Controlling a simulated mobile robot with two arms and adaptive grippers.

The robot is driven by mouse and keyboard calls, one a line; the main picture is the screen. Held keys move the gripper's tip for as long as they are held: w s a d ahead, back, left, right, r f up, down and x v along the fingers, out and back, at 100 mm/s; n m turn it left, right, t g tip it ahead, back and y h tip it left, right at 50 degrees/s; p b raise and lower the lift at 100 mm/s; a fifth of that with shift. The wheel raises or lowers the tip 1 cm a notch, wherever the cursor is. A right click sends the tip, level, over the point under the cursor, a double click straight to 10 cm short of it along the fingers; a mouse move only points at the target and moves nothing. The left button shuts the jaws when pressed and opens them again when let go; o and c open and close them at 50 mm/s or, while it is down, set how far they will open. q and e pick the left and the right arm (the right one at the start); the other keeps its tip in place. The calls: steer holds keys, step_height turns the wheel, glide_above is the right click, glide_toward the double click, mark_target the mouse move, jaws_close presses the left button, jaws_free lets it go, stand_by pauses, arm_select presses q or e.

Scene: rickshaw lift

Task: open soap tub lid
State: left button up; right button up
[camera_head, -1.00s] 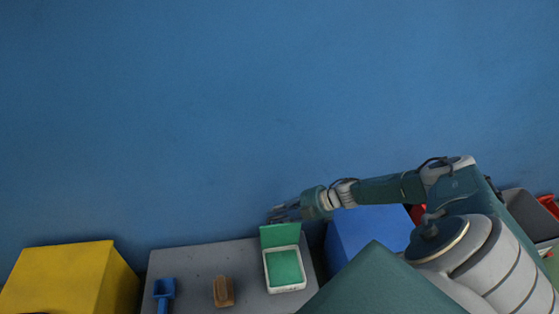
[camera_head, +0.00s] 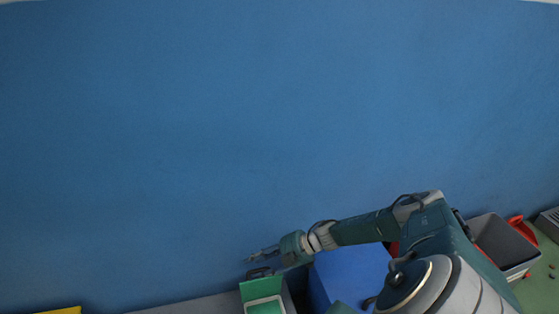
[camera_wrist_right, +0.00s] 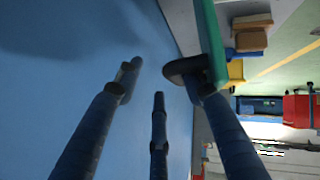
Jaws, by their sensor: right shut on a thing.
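The soap tub lid (camera_head: 261,289) is green and stands raised at the back of the white tub (camera_head: 282,306), which holds green soap. The front of the tub is cut off by the lower edge of the head view. My left gripper is not in view.
A blue box (camera_head: 345,275) stands right of the tub, under my right arm. A grey bin (camera_head: 500,245) is farther right. The blue wall (camera_head: 250,120) is close behind. The wrist view shows a brown brush (camera_wrist_right: 250,38) and a yellow block (camera_wrist_right: 235,73).

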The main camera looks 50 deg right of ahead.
arm_select(q)
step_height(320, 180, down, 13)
steer(key=p, duration=0.3)
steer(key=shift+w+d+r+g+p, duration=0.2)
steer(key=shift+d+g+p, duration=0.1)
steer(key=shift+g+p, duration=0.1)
arm_select(e)
steer(key=s+d+r, duration=0.3)
steer(key=d+r, duration=0.4)
steer(key=d, duration=0.1)
steer(key=shift+s+r, duration=0.2)
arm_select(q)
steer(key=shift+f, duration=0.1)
